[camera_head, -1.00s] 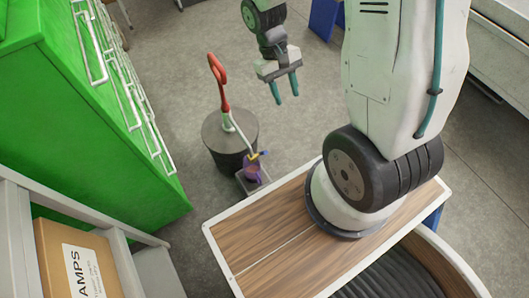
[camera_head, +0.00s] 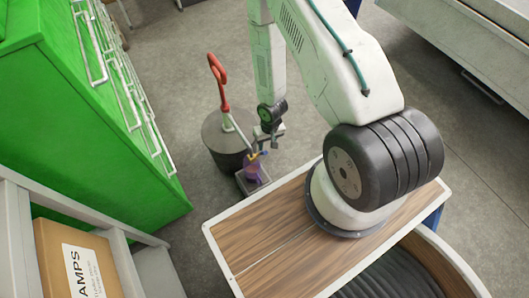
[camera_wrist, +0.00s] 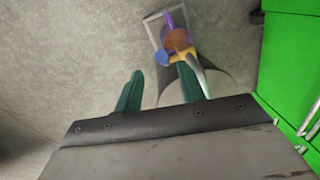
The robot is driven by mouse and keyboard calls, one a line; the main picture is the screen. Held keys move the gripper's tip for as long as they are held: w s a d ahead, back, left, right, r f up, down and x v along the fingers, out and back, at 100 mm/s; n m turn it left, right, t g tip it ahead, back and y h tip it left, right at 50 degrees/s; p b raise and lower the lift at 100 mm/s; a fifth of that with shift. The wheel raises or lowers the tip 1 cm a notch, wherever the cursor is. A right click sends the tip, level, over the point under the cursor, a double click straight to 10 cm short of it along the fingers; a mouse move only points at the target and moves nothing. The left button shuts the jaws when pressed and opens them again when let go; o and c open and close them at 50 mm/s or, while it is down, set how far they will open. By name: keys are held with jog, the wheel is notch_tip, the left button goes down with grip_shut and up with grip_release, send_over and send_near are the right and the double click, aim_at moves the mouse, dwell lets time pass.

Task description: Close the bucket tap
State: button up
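The grey bucket (camera_head: 222,142) is a dark cylinder on the floor with a red handle (camera_head: 218,78) rising above it. A pale pipe leads from it to a small tap with a yellow part (camera_wrist: 182,55) and a blue end (camera_wrist: 162,58). A purple cup-like thing (camera_head: 252,172) is under the tap; in the wrist view its middle looks orange-brown. My gripper (camera_head: 265,143) is low, just above the tap, and its tips are hard to make out there. In the wrist view its green fingers (camera_wrist: 162,88) are apart and empty, with the tap just beyond the right finger.
A small metal tray (camera_wrist: 153,28) lies under the purple thing. A green drawer cabinet (camera_head: 90,140) with white handles stands at the left. A wood-topped surface (camera_head: 260,240) is in front. Open grey floor (camera_head: 180,65) lies behind the bucket.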

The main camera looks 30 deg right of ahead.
aim_at(265, 152)
jog(key=shift+w+a+f, duration=0.1)
jog(key=shift+w+f, duration=0.05)
jog(key=shift+w, duration=0.05)
jog(key=f, duration=0.7)
jog(key=shift+a+f, duration=0.2)
jog(key=shift+a, duration=0.15)
grip_shut()
